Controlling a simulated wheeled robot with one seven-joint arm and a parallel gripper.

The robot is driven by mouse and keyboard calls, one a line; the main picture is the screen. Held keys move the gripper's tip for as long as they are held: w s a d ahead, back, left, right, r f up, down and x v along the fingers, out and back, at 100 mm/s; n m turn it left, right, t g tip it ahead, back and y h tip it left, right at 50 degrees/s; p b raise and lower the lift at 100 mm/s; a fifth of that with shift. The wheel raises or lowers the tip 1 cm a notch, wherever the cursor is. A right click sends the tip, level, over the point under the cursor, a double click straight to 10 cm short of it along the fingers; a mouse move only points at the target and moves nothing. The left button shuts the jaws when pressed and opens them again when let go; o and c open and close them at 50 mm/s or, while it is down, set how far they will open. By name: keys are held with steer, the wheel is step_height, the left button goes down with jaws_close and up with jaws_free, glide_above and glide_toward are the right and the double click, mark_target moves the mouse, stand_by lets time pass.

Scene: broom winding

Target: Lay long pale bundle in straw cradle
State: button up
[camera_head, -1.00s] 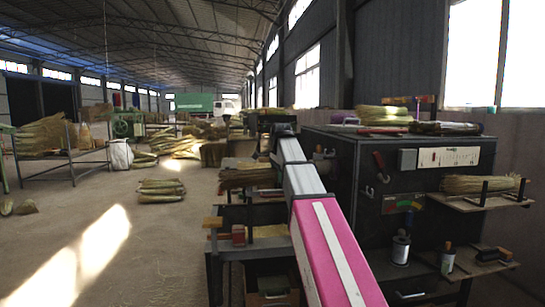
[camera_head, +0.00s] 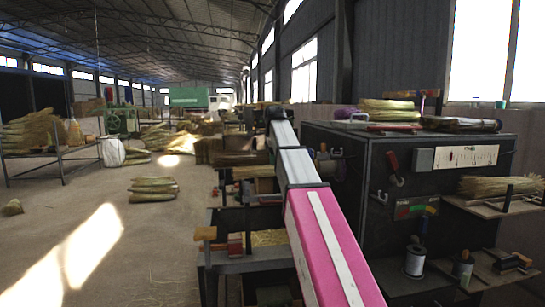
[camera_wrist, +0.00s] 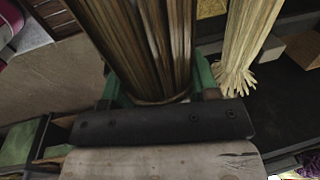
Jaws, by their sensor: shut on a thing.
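My gripper (camera_wrist: 158,90) is at the lower middle of the wrist view, its green fingers on either side of a brown straw bundle (camera_wrist: 150,45). It is shut on this bundle, which runs up out of the picture. A paler long bundle (camera_wrist: 248,45) with a frayed end is to the right, apart from the fingers. In the head view my arm hides the gripper. I cannot tell for certain which thing is the straw cradle; a straw bundle (camera_head: 492,186) lies on a pegged side shelf (camera_head: 490,207) at the right.
A dark machine cabinet (camera_head: 340,165) stands right of my arm, with bundles (camera_head: 388,108) on top. A low bench (camera_head: 235,262) stands left of my arm. Straw bundles (camera_head: 153,189) lie on the floor. Open floor (camera_head: 120,240) is at the left.

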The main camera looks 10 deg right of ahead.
step_height(320, 180, down, 9)
stand_by(0.8)
steer(key=shift+r, duration=0.1)
steer(key=o, duration=1)
steer(key=shift+r, duration=0.1)
steer(key=r, duration=0.3)
steer(key=s+r, duration=0.1)
steer(key=r, duration=0.3)
steer(key=s+r, duration=0.1)
steer(key=r, duration=0.2)
steer(key=shift+r, duration=0.2)
